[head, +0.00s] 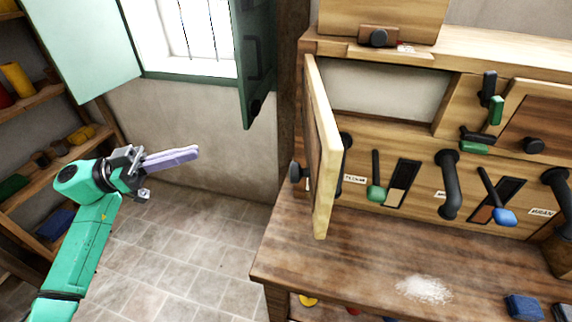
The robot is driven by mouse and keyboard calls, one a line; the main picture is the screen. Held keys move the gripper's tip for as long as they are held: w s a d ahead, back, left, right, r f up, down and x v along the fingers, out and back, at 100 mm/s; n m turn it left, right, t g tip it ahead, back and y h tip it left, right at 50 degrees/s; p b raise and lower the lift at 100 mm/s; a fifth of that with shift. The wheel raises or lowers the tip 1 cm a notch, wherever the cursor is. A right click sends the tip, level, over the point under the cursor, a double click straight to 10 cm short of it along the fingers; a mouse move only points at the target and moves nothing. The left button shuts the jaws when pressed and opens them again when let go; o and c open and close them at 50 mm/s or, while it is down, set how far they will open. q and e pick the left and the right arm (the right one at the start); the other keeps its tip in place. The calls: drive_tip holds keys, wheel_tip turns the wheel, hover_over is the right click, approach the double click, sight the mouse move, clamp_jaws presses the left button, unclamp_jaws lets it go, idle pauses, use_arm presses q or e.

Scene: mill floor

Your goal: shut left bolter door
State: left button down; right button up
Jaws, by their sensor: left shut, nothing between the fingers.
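The left bolter door (322,150) is a pale wooden panel on the left of the wooden bolter cabinet (395,130). It stands open, swung out toward me and seen nearly edge-on. A dark knob (295,172) shows at its left side. The pale opening (390,92) beside it is uncovered. My left gripper (192,153) is shut and empty, with its lilac fingers pointing right. It is in the air left of the door, clearly apart from it. My right gripper is not in view.
A wooden bench (350,270) with spilled flour (424,289) and blue blocks (524,307) is below the door. A green shutter (254,60) hangs by the window (190,38). Shelves (35,105) line the left. Green-handled (376,190) and blue-handled (503,216) levers stick out.

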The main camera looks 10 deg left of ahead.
use_arm(q)
drive_tip(key=s+d+r+m+g+y, duration=0.1)
drive_tip(key=s+d+r+m+g, duration=0.1)
drive_tip(key=s+d+g, duration=0.25)
drive_tip(key=w+d+p, duration=0.2)
drive_tip(key=d+p, duration=0.3)
drive_tip(key=d, duration=0.7)
drive_tip(key=shift+d+f, duration=0.2)
drive_tip(key=shift+d, duration=0.15)
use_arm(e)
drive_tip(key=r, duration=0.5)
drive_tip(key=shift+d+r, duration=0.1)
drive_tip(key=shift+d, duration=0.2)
use_arm(q)
drive_tip(key=shift+t, duration=0.25)
drive_tip(key=shift+w, duration=0.1)
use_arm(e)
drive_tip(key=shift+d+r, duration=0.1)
